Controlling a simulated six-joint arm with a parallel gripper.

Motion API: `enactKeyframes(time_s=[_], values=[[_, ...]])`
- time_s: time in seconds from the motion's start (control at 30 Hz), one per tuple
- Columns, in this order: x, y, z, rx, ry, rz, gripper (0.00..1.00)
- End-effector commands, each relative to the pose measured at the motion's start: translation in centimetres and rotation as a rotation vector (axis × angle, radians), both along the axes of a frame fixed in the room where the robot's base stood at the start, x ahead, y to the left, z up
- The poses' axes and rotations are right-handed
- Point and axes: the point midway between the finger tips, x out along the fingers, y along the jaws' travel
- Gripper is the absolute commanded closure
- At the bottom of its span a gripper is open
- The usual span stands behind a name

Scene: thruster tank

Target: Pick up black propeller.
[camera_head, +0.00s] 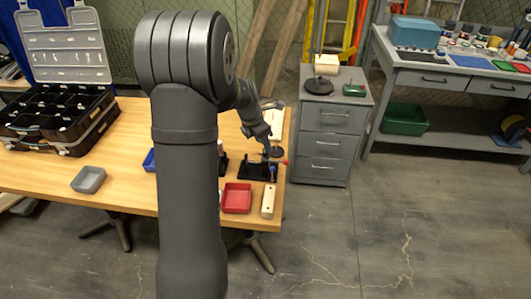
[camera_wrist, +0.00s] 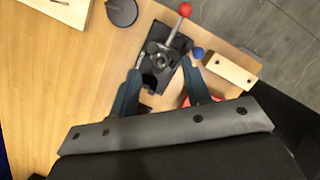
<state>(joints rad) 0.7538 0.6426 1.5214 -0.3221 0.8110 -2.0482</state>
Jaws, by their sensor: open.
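I cannot make out a black propeller for certain in either view. A black fixture (camera_head: 253,171) with a red-knobbed lever stands near the table's right edge. In the wrist view the fixture (camera_wrist: 152,84) shows a metallic round part on it and lies between and beyond my fingers. My gripper (camera_wrist: 161,68) is open, with its two dark fingers apart on either side of the fixture's near part. Nothing is seen held between them. In the head view my gripper (camera_head: 264,141) hangs above the table just behind the fixture.
A red bin (camera_head: 237,198) and a cream block (camera_head: 268,202) lie in front of the fixture. A black disc (camera_wrist: 122,12) lies behind it. A grey bin (camera_head: 88,180) and an open organizer case (camera_head: 75,147) are at left. A drawer cabinet (camera_head: 322,143) stands at right.

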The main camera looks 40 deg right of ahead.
Motion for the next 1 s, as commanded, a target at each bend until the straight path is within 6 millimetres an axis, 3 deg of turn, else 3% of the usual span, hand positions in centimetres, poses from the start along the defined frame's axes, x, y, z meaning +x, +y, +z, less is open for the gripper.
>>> enactKeyframes(time_s=[0.2, 0.47, 0.7, 1.0], values=[[-0.1, -0.8, -3.3, 0.002, 0.002, -0.002, 0.56], [-0.1, -1.0, -3.6, 0.0, 0.0, 0.0, 0.56], [-0.1, -1.0, -3.6, 0.0, 0.0, 0.0, 1.0], [-0.1, -0.9, -3.5, 0.0, 0.001, 0.0, 1.0]])
